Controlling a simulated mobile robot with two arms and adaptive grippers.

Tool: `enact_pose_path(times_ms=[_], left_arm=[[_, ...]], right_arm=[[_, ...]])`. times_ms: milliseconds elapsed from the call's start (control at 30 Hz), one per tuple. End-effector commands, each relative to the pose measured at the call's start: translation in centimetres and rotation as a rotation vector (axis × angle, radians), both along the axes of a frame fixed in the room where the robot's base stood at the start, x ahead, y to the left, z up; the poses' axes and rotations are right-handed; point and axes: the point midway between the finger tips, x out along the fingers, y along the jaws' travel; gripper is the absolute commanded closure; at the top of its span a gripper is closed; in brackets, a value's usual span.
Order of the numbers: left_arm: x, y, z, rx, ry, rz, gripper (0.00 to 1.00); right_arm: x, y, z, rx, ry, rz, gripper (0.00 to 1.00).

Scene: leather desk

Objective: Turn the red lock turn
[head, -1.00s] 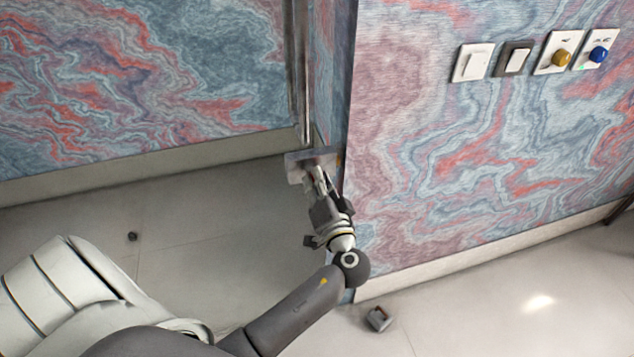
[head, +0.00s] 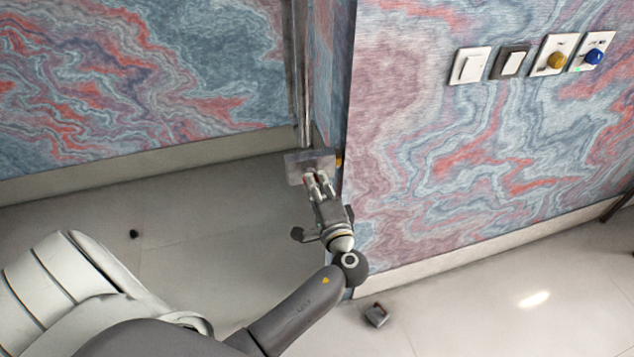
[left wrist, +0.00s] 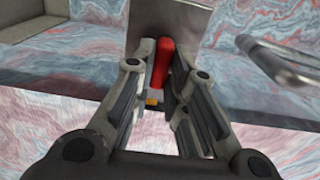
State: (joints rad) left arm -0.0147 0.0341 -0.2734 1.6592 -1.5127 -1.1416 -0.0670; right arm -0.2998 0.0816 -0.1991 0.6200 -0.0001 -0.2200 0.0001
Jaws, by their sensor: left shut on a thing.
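The red lock turn (left wrist: 162,62) stands out from a grey metal plate (left wrist: 194,18) in the left wrist view. In the head view the plate (head: 297,166) sits by the wall corner, and only a little red shows between my fingers. My left gripper (left wrist: 163,60) is shut on the red lock turn, with one finger on each side of it. In the head view my left gripper (head: 317,178) reaches up to the front of the plate. My right gripper is not in view.
On the right wall are a white switch (head: 470,65), a dark-framed switch (head: 511,62), a yellow knob (head: 556,61) and a blue knob (head: 594,57). A small grey object (head: 376,315) and a small dark object (head: 134,234) lie on the floor. A metal bar (left wrist: 275,62) shows beside the plate.

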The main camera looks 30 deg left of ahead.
Motion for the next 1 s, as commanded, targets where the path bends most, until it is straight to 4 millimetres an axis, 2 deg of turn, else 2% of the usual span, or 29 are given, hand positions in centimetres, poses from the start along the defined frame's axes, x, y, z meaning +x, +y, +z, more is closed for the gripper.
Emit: enact_pose_path(times_ms=[500,533,700,1000], left_arm=[[0.07,-0.13,0.01,0.014,0.015,-0.004,1.00],[0.07,-0.13,0.00,0.014,0.015,-0.004,0.84],[0.04,-0.09,-0.01,0.013,0.015,-0.003,0.64],[-0.03,-0.11,-0.04,0.012,0.016,-0.001,0.64]], right_arm=[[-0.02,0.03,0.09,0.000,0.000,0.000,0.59],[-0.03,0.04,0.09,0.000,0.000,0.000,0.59],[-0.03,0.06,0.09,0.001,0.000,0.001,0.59],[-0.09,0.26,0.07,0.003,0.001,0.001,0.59]])
